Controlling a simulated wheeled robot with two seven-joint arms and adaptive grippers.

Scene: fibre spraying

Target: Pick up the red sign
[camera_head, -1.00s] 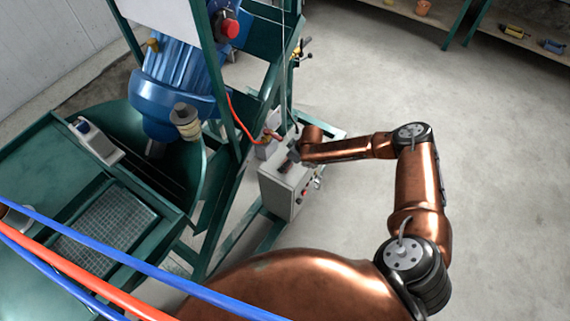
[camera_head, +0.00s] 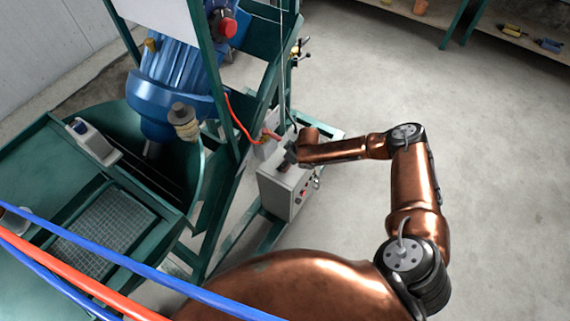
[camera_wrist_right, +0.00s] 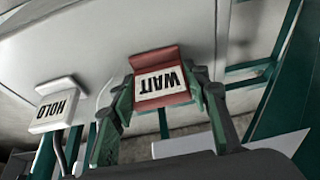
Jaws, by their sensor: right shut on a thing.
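The red sign (camera_wrist_right: 152,61) has a white face reading WAIT, upside down in the right wrist view. It sits between the green fingers of my right gripper (camera_wrist_right: 163,84), which are shut on it at both sides. In the head view my right gripper (camera_head: 291,156) is small and dark at the end of the copper arm, by the top of a grey control box (camera_head: 284,189). The sign cannot be made out there. My left gripper is in neither view.
A white sign (camera_wrist_right: 58,105) reading HOLD stands left of the red sign in the wrist view. In the head view a green machine frame with a blue motor (camera_head: 178,82) fills the left. The concrete floor (camera_head: 500,180) at right is clear.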

